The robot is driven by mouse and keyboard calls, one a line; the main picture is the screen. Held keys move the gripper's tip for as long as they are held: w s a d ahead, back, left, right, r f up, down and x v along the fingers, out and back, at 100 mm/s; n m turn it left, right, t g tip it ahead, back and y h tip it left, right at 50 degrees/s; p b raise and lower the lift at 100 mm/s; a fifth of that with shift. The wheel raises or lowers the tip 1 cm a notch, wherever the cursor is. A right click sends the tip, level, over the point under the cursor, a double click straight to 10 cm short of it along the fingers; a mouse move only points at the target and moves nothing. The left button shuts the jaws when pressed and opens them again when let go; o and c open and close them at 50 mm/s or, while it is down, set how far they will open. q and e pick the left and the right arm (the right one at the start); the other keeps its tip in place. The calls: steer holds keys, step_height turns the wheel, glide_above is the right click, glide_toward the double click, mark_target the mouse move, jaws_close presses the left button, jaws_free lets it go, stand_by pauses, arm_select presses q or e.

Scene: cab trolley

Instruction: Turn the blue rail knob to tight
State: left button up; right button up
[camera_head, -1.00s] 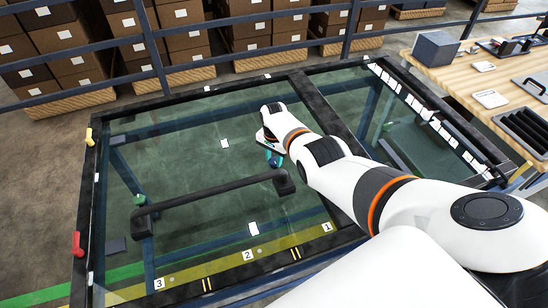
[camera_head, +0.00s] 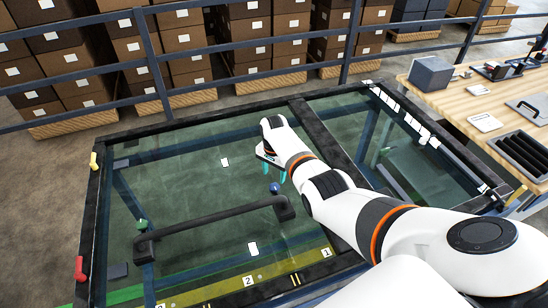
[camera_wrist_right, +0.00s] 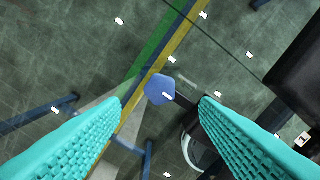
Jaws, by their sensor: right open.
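The blue knob (camera_head: 275,188) sits near the right end of the black rail (camera_head: 215,218), on the dark glass panel. In the right wrist view the blue knob (camera_wrist_right: 159,88) is five-sided with a small white mark at its lower right. My right gripper (camera_head: 274,170) is open, its teal fingers just above and beyond the knob in the head view. In the right wrist view the open fingers (camera_wrist_right: 160,108) stand either side of the knob's line, with the knob apart from both. Any tight marking is too small to read. My left gripper is not in view.
A green knob (camera_head: 141,224) is at the rail's left end. Red (camera_head: 80,268) and yellow (camera_head: 93,160) handles sit on the left frame edge. A wooden bench (camera_head: 470,110) with a grey box (camera_head: 431,74) stands at right.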

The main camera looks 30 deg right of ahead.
mark_target(274, 187)
step_height(274, 187, up, 6)
stand_by(0.4)
stand_by(0.4)
